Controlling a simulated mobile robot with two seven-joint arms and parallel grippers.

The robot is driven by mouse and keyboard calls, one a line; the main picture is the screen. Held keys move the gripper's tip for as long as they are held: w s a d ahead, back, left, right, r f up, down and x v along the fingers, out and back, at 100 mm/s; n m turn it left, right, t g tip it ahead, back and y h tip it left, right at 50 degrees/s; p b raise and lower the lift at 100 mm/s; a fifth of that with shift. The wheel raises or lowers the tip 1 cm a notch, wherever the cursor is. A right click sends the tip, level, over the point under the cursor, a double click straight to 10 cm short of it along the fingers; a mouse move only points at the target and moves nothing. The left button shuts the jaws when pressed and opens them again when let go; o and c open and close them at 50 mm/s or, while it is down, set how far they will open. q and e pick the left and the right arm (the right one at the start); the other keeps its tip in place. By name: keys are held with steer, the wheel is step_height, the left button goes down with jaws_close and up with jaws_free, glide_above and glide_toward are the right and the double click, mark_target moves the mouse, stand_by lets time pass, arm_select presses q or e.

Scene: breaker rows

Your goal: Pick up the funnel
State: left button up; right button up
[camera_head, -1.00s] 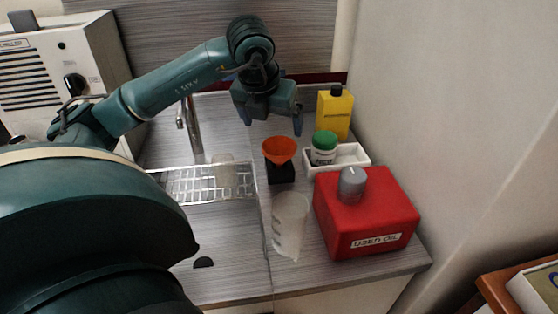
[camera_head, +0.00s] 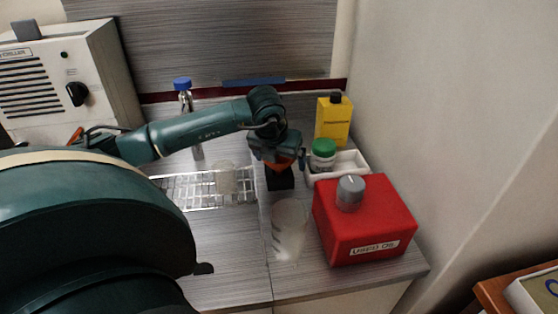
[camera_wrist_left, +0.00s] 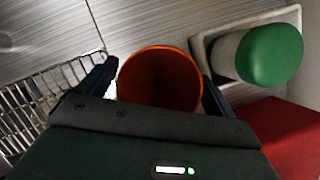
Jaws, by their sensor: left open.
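The orange funnel (camera_wrist_left: 160,80) shows its wide round mouth in the left wrist view, between the two dark fingers of my left gripper (camera_wrist_left: 158,84). The left gripper is open, with one finger on each side of the funnel. In the head view the left gripper (camera_head: 278,161) hides most of the funnel; a bit of orange (camera_head: 284,162) shows under it. The funnel's black stand (camera_head: 280,181) shows below. I cannot tell whether the fingers touch the funnel. My right gripper is not in view.
The white tray (camera_head: 349,164) with the green-capped bottle (camera_head: 322,153) is close on the right. The red used oil can (camera_head: 362,222), yellow bottle (camera_head: 333,122), clear beaker (camera_head: 289,230) and wire rack (camera_head: 190,192) stand around. A wall rises at the right.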

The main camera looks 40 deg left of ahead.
arm_select(q)
steer(key=shift+c, duration=0.4)
steer(key=c, duration=1)
